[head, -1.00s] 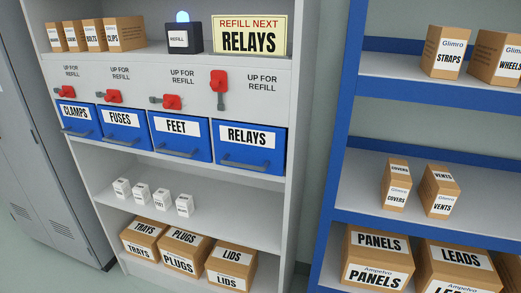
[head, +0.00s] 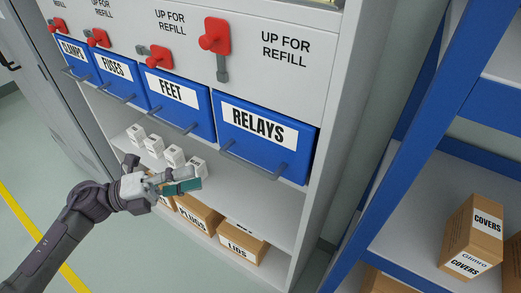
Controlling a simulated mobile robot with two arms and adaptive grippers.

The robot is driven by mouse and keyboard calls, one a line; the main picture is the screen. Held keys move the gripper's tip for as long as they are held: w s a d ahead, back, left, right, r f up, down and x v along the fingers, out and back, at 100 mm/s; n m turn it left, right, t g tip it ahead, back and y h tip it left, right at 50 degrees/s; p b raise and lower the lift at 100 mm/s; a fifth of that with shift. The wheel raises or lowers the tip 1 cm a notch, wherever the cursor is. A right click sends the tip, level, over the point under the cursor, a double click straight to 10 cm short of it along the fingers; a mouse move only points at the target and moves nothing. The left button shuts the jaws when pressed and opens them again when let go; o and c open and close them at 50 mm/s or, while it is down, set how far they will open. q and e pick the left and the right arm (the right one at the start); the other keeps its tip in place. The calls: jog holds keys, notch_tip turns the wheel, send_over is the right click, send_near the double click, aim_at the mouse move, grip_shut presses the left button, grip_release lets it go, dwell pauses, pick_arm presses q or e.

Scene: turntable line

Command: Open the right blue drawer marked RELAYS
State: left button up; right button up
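The blue RELAYS drawer (head: 232,145) is the rightmost in the row and looks shut, its front in line with the others. Its grey bar handle (head: 252,166) runs along the lower front. Above it, the red lever (head: 215,36) stands upright, with its grey part hanging below. My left gripper (head: 186,180) reaches in from the lower left, in front of the shelf below the drawers. It is left of and lower than the RELAYS handle, apart from it. Its fingers look parted, with a teal pad showing and nothing held. My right gripper is out of view.
The FEET drawer (head: 188,115) and other blue drawers sit to the left, their levers lying sideways. Small white boxes (head: 174,156) stand on the shelf behind my gripper. Cardboard boxes (head: 240,243) lie below. A blue rack (head: 405,165) stands at right.

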pick_arm(q)
jog(key=p, duration=0.2)
send_near(248, 163)
jog(key=d, duration=0.3)
jog(key=d+p, duration=0.1)
jog(key=d, duration=0.2)
jog(key=w+d+p, duration=0.1)
jog(key=d, duration=0.1)
jog(key=shift+w+d+r, duration=0.1)
jog(key=shift+d+r, duration=0.25)
jog(key=shift+d, duration=0.05)
jog(key=shift+w+d, duration=0.1)
jog(key=shift+d, duration=0.4)
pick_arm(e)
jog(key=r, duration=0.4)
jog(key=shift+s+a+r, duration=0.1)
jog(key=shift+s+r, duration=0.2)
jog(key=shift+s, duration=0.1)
pick_arm(q)
grip_shut()
jog(key=shift+f, duration=0.1)
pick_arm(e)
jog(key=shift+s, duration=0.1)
